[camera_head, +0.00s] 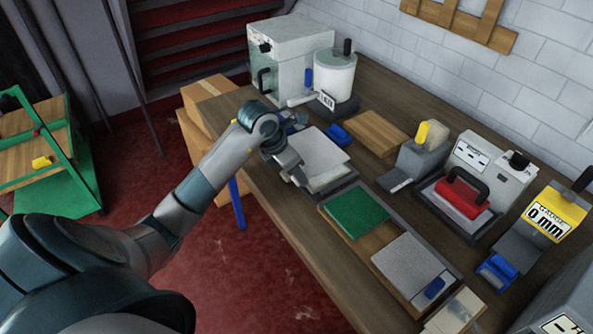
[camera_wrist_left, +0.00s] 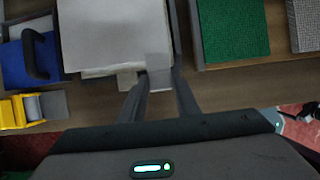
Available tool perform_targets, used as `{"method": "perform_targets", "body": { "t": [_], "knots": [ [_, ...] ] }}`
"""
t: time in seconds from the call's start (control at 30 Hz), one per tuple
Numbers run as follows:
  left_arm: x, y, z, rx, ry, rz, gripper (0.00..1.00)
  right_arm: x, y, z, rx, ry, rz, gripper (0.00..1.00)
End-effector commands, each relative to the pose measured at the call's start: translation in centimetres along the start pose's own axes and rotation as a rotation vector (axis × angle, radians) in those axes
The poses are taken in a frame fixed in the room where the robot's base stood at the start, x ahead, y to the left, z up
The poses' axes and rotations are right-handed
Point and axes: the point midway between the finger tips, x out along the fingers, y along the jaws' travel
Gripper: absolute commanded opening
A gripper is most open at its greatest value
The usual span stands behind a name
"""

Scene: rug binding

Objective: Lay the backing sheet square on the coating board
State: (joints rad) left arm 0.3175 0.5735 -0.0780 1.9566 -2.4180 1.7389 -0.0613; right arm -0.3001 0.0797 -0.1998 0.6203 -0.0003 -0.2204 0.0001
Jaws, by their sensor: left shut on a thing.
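A pale grey sheet, likely the backing sheet (camera_head: 318,146), lies on a stack in a dark tray (camera_head: 345,184) near the table's front edge. It also shows in the left wrist view (camera_wrist_left: 115,30). My left gripper (camera_head: 290,172) is at the sheet's near edge, shut on a small grey tab (camera_wrist_left: 158,68) there. A long wooden board, perhaps the coating board (camera_head: 362,246), lies to the right, bearing a green square (camera_head: 358,213) and a grey textured square (camera_head: 412,264). The green square also shows in the wrist view (camera_wrist_left: 233,28). My right gripper is out of view.
A wooden block (camera_head: 375,132) and blue item (camera_head: 337,134) lie behind the sheet. A white canister (camera_head: 334,75) and glass-fronted box (camera_head: 290,55) stand at the back left.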

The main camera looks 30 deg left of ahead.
Motion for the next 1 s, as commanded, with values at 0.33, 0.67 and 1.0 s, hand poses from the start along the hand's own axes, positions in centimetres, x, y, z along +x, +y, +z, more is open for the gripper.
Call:
{"method": "perform_targets", "body": {
  "t": [0.33, 0.67, 1.0],
  "knots": [
    [2.7, -0.1, -1.2, 0.0, -0.001, 0.0, 0.06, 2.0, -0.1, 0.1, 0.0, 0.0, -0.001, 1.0],
    [3.2, 0.0, -1.4, 0.001, -0.001, 0.0, 0.06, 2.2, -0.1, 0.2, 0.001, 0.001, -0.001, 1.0],
    [3.2, 0.0, -1.4, 0.001, 0.0, 0.0, 0.06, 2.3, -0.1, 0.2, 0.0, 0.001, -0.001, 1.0]
  ]
}}
